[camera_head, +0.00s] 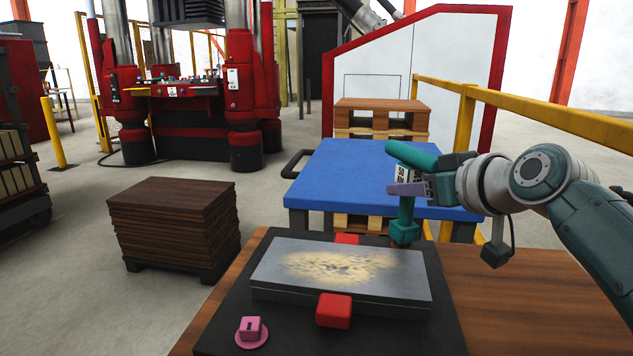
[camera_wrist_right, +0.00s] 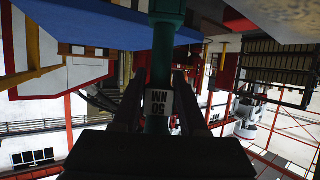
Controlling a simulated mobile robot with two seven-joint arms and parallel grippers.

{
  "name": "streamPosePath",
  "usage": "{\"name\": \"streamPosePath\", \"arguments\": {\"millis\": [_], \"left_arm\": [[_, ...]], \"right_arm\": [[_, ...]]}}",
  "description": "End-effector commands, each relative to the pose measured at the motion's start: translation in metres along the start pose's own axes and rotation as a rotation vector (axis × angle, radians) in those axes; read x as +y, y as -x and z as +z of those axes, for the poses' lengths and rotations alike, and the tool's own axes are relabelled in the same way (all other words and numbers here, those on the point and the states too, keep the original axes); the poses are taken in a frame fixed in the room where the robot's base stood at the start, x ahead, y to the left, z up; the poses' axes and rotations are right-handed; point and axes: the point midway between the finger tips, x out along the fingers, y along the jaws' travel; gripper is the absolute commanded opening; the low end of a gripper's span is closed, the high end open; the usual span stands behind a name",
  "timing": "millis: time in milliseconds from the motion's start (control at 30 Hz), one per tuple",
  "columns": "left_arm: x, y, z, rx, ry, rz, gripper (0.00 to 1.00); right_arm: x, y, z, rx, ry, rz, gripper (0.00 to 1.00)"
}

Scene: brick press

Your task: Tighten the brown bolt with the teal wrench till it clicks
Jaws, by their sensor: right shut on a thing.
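The teal wrench (camera_head: 405,218) stands upright over the far right corner of the black base plate, its thick handle at the top pointing left. A white "50 NM" label is on its shaft. My right gripper (camera_head: 409,186) is shut on the shaft; the wrist view shows the wrench (camera_wrist_right: 160,60) between both fingers (camera_wrist_right: 160,88). The brown bolt (camera_head: 402,244) shows only as a small brown bit right under the wrench's lower end, mostly hidden. I cannot tell whether the wrench is fully seated on it. My left gripper is not in view.
A grey metal plate (camera_head: 300,292) with a sandy patch lies on the black base (camera_head: 228,318), between red blocks (camera_head: 334,311). A pink bolt (camera_head: 251,330) is at the near left corner. A blue-topped cart (camera_head: 340,175) stands behind, a yellow rail (camera_head: 560,118) to the right.

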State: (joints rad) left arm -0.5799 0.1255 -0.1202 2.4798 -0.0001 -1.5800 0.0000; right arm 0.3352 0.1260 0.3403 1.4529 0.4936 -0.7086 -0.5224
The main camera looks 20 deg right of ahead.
Motion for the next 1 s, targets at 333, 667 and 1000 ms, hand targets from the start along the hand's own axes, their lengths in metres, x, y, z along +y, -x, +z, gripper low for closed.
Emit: {"name": "streamPosePath", "arguments": {"millis": [333, 667, 1000], "left_arm": [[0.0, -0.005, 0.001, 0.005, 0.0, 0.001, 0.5], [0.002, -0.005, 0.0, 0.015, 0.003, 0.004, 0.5], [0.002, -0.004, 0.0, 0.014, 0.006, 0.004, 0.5]], "right_arm": [[0.0, -0.003, 0.006, 0.003, 0.0, 0.0, 0.0], [0.0, -0.005, 0.011, 0.003, 0.0, 0.0, 0.0], [0.0, -0.005, 0.011, 0.001, -0.003, 0.003, 0.0]]}}
